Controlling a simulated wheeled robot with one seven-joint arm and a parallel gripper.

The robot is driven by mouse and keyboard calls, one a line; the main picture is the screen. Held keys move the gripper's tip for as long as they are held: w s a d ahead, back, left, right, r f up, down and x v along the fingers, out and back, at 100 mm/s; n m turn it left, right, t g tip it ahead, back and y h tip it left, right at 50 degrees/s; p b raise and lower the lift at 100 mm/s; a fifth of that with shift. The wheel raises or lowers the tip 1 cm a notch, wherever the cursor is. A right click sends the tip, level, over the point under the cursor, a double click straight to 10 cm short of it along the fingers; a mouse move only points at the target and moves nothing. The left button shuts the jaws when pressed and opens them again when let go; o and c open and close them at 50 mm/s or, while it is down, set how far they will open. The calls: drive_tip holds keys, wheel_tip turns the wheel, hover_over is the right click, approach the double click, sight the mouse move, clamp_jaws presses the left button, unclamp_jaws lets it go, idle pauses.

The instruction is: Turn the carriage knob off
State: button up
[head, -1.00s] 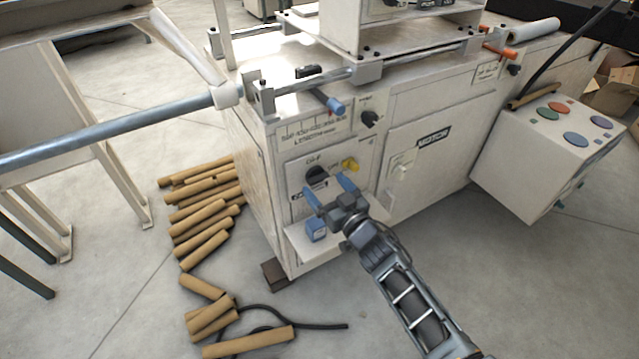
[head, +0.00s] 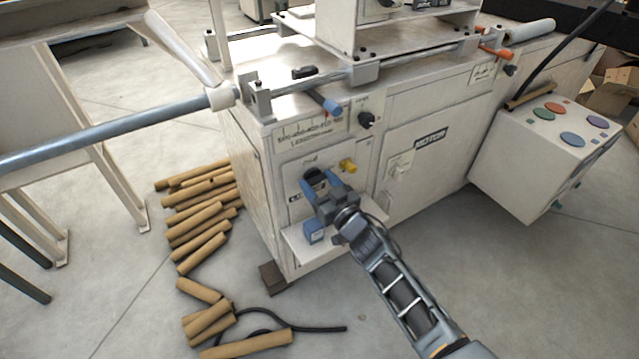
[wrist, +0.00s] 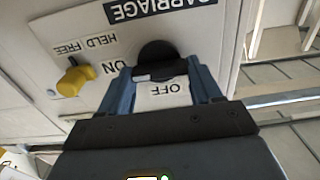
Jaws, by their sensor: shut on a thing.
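The carriage knob (wrist: 158,66) is a black round knob with a bar grip, on a white panel marked CARRIAGE, ON and OFF. In the wrist view my gripper (wrist: 160,75) has its two blue fingers on either side of the knob's bar, shut on it. The bar lies across between the fingertips, and the OFF label shows between the fingers. In the head view my gripper (head: 320,184) is at the panel and hides part of the knob (head: 314,174).
A yellow knob (wrist: 75,77) marked HELD and FREE sits beside the carriage knob. A blue block (head: 314,232) rests on a small shelf below. A black knob (head: 366,120) is higher on the machine. Cardboard tubes (head: 205,215) lie on the floor to the left.

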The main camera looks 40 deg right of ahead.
drive_tip(key=shift+c, duration=1.1)
drive_tip(key=n, duration=0.4)
drive_tip(key=shift+a+b, duration=0.1)
drive_tip(key=shift+b, duration=0.3)
drive_tip(key=n+b, duration=0.1)
drive_tip(key=n, duration=0.4)
drive_tip(key=shift+a+f, duration=0.1)
drive_tip(key=shift+f, duration=0.05)
drive_tip(key=n+b, duration=0.1)
drive_tip(key=n, duration=0.3)
drive_tip(key=shift+n, duration=0.3)
drive_tip(key=shift+a+f+n+b, duration=0.1)
drive_tip(key=shift+n+b, duration=0.55)
drive_tip(key=shift+n, duration=1.45)
